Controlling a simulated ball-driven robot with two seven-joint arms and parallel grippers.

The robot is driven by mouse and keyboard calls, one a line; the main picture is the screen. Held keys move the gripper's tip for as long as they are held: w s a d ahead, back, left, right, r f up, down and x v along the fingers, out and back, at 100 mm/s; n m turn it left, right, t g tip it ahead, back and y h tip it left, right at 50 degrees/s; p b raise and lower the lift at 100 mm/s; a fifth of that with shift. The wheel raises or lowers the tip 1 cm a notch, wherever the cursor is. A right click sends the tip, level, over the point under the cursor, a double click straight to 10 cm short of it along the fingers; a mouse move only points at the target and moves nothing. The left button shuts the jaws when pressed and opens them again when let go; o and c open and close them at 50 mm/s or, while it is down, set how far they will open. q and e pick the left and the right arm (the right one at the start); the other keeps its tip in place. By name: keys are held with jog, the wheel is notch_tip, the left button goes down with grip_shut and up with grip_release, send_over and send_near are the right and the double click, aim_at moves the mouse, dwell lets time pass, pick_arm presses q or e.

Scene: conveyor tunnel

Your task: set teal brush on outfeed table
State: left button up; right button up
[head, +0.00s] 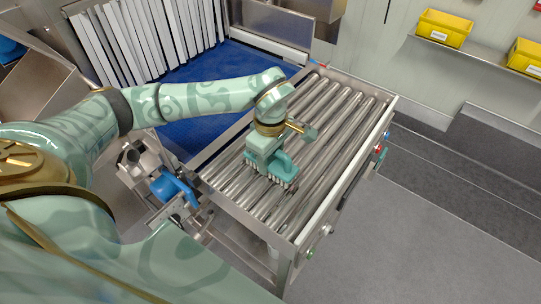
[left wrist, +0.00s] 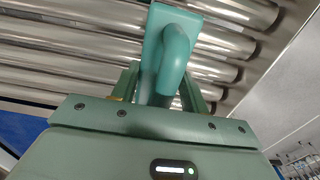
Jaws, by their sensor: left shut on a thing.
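The teal brush (head: 284,171) is under my left gripper (head: 268,157) in the head view, with its bristles down towards the rollers. In the left wrist view the brush (left wrist: 167,38) shows its flat back and curved handle, and my left gripper (left wrist: 165,92) is shut on the handle. The outfeed table (head: 341,197) is the metal roller table beneath. The brush is over its near-left rollers. I cannot tell whether the bristles touch them. My right gripper is not in view.
A blue belt (head: 205,94) with hanging white strips (head: 150,37) lies behind and left of the rollers. Yellow bins (head: 444,28) stand on a shelf at the back right. A blue object (head: 174,189) is left of the table. The far and right rollers are clear.

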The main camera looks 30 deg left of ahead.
pick_arm(q)
jog(key=o, duration=1.4)
jog(key=shift+f, duration=0.15)
notch_tip(320, 180, up, 12)
jog(key=shift+r+p, duration=0.2)
jog(key=shift+p, duration=0.1)
